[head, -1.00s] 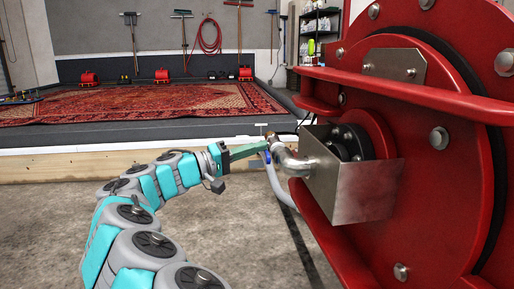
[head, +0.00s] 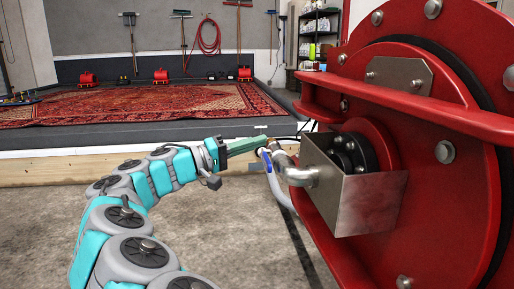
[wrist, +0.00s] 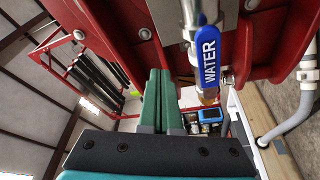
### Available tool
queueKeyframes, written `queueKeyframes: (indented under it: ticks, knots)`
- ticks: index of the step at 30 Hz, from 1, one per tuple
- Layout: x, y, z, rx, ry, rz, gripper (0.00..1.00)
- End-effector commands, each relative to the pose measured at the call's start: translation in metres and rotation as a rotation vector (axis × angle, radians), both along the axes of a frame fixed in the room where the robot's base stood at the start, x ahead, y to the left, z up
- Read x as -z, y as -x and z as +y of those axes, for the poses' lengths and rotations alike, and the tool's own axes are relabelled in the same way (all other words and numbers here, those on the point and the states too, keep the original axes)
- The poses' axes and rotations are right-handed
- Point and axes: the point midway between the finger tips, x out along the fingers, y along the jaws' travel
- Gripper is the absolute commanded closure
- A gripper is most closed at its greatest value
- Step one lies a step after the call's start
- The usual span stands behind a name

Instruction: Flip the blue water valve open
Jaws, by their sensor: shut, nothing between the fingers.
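The blue valve handle (wrist: 207,60), lettered WATER, hangs on a metal pipe fitting in the wrist view. It shows small in the head view (head: 267,159), beside the elbow pipe at the red machine. My gripper (head: 262,142) has long green fingers, shut and empty. In the head view the fingertips are just above and beside the handle. In the wrist view the shut fingers (wrist: 160,85) point just left of the handle, with a narrow gap in the picture. I cannot tell whether they touch it.
The red machine (head: 430,215) fills the right side, with a steel box (head: 365,200) around its pipe connection. A grey hose (head: 284,197) drops below the valve. A patterned rug (head: 150,103) lies beyond a wooden beam (head: 60,172). The concrete floor at front is clear.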

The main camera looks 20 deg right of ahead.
Motion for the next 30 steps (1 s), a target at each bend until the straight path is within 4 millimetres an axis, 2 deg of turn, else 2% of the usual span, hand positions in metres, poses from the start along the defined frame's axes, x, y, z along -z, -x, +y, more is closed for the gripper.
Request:
queueKeyframes:
  ticks: [1,9,15,21,30]
  knots:
    - [0.005,-0.005,0.010,-0.008,0.000,0.002,1.00]
    - [0.021,-0.019,0.054,-0.010,0.000,0.001,1.00]
    - [0.028,-0.025,0.077,-0.009,0.002,0.000,1.00]
    - [0.032,-0.026,0.084,-0.006,0.002,0.001,1.00]
    - [0.031,-0.026,0.084,-0.004,0.001,-0.001,1.00]
